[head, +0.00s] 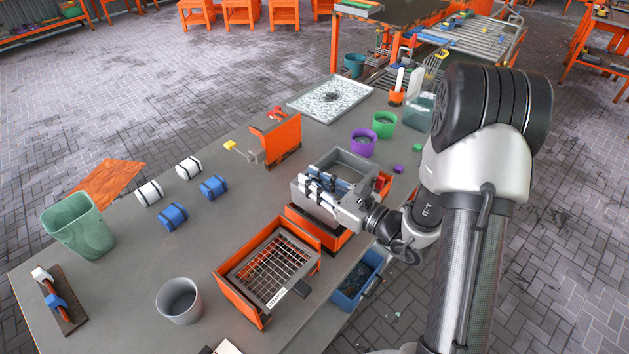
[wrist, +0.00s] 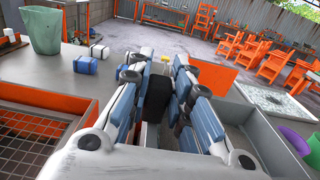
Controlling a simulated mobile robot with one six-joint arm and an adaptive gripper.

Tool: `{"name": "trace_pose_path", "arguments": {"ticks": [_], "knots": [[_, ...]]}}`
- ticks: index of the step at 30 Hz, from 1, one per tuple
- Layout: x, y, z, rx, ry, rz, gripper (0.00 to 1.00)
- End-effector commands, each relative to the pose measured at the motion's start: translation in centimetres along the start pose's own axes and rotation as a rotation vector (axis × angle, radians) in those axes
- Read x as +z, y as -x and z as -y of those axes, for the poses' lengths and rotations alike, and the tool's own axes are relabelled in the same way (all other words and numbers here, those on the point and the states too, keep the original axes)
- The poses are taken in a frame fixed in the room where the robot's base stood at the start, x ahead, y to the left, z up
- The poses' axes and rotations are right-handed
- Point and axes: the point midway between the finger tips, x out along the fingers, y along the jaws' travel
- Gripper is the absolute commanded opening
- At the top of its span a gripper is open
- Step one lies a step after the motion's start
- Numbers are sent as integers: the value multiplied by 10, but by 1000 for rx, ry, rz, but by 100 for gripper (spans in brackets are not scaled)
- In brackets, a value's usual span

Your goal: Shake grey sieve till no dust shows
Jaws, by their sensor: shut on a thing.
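The grey sieve (head: 358,158) is a square, open-topped box at the middle right of the table in the head view. Its grey wall also shows at the right in the wrist view (wrist: 252,128). My gripper (head: 318,185) reaches over it from the right and is shut. In the wrist view my blue-padded fingers (wrist: 155,105) close around a dark upright piece, which looks like part of the sieve. The sieve is above or on an orange stand (head: 322,232); I cannot tell if they touch.
An orange tray (head: 232,300) with a coarse grid stands in front. A speckled white tray (head: 345,92) lies behind. Purple (head: 363,147) and green (head: 384,128) cups stand right, an orange block (head: 282,140) behind left. A blue bin (head: 350,298) sits below the table edge.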

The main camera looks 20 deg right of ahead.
Motion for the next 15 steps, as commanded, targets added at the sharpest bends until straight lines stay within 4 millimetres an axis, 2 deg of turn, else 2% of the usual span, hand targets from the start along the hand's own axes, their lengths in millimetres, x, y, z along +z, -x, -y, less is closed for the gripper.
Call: {"name": "trace_pose_path", "arguments": {"ticks": [3, 4, 13, 15], "knots": [[0, 0, 0, 0, 0, 0, 0], [0, 0, 0, 0, 0, 0, 20], [0, 0, 0, -2, 0, 0, 40], [0, 0, 0, -2, 0, 0, 40]]}}
